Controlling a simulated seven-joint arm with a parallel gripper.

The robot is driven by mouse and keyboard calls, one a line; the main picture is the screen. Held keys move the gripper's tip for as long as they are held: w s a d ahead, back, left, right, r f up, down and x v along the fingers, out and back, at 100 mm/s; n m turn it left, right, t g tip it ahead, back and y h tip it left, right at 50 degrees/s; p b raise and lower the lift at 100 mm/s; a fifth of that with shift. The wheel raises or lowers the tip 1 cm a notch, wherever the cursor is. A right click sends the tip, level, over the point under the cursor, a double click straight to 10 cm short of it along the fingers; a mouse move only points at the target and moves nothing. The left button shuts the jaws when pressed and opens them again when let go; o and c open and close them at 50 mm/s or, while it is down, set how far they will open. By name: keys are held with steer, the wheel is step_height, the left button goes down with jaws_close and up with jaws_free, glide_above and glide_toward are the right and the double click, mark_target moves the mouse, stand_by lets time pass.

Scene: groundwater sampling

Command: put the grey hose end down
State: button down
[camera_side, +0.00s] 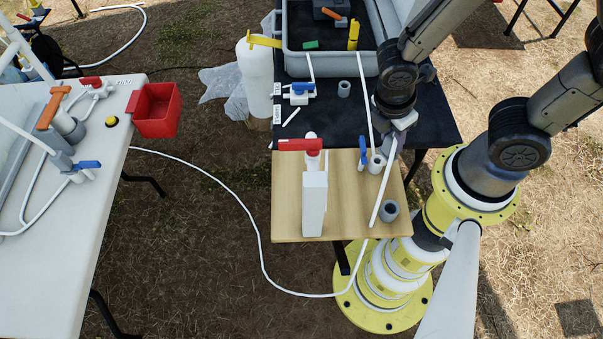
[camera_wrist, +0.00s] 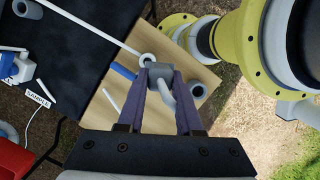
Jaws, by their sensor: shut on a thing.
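My gripper (camera_side: 400,124) is at the right side of the wooden board (camera_side: 338,195). In the wrist view its two fingers (camera_wrist: 161,78) are closed on the grey hose end (camera_wrist: 160,75), a short grey piece with a pale hose curving away from it. In the side view a pale hose (camera_side: 382,190) runs down from the gripper, over the board's front edge to the ground. A grey ring fitting (camera_side: 376,163) is close by on the board, and another grey ring (camera_side: 389,211) sits near the front right corner. The gap beneath the hose end is hard to judge.
Behind lie a black mat (camera_side: 432,115), a grey tub (camera_side: 325,63) and another grey ring (camera_side: 343,88). The board's front middle is bare.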

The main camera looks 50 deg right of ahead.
steer(key=m, duration=0.4)
steer(key=s+a+m+g, duration=0.1)
steer(key=m, duration=0.1)
steer(key=shift+f+y, duration=0.3)
steer(key=shift+y, duration=0.1)
steer(key=w+a+f+m+y, duration=0.2)
steer(key=w+a+m, duration=0.3)
steer(key=w+m, duration=0.2)
steer(key=w+a+f+m+y, duration=0.1)
steer(key=w+a+m+y, duration=0.1)
steer(key=w+a+m, duration=0.4)
steer(key=w+m, duration=0.2)
steer(key=m, duration=0.3)
steer(key=shift+w+f, duration=0.2)
steer(key=shift+f, duration=0.2)
steer(key=shift+a, duration=0.1)
